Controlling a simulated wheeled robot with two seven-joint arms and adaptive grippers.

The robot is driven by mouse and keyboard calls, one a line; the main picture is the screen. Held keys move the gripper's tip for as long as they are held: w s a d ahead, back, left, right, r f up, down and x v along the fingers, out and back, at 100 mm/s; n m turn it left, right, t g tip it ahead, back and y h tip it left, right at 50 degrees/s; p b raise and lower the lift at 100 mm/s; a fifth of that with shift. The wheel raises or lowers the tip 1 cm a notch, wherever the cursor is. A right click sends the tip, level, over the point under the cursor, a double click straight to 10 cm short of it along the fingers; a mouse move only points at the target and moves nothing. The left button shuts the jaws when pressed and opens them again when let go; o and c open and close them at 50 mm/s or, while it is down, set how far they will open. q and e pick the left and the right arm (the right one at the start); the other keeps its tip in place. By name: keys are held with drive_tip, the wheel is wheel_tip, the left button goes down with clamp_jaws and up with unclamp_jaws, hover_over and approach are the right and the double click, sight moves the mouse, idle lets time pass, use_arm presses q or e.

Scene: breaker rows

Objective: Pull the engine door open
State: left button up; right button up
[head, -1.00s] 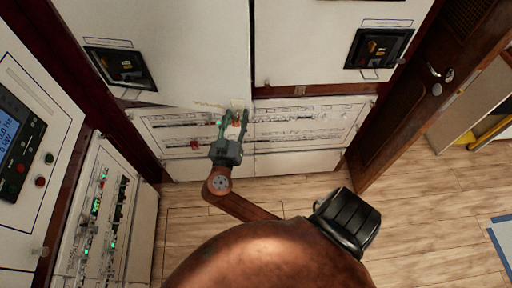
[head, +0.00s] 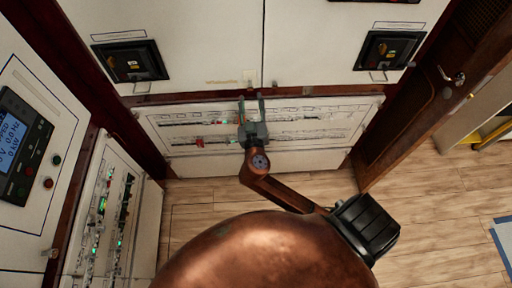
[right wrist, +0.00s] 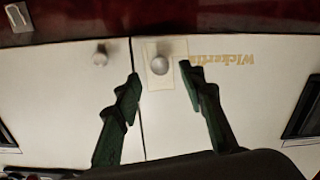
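The left white cabinet door (head: 190,45), with a small yellowish label and a pale knob plate at its lower corner, lies flush, or nearly so, beside its neighbour. In the right wrist view its lettering (right wrist: 222,59) is upside down and its round knob (right wrist: 160,75) sits on a square plate by the door seam. My right gripper (head: 250,98) is open and empty, just below the plate in the head view. In the right wrist view its green fingers (right wrist: 160,83) spread to either side of the knob, without visible contact. My left gripper is not in view.
The right white door (head: 320,40) is beside the seam. A breaker panel (head: 320,122) runs below both doors. A control panel (head: 25,150) and another breaker panel (head: 110,215) stand at left. A brown wooden door (head: 415,125) is at right.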

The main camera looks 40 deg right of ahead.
wheel_tip(320, 180, down, 30)
drive_tip(key=s+n+g+y+p, duration=0.2)
drive_tip(key=n+g+y, duration=0.2)
drive_tip(key=n+g, duration=0.1)
drive_tip(key=shift+s+a+f, duration=0.25)
drive_tip(key=shift+s+a, duration=0.1)
drive_tip(key=shift+a, duration=0.05)
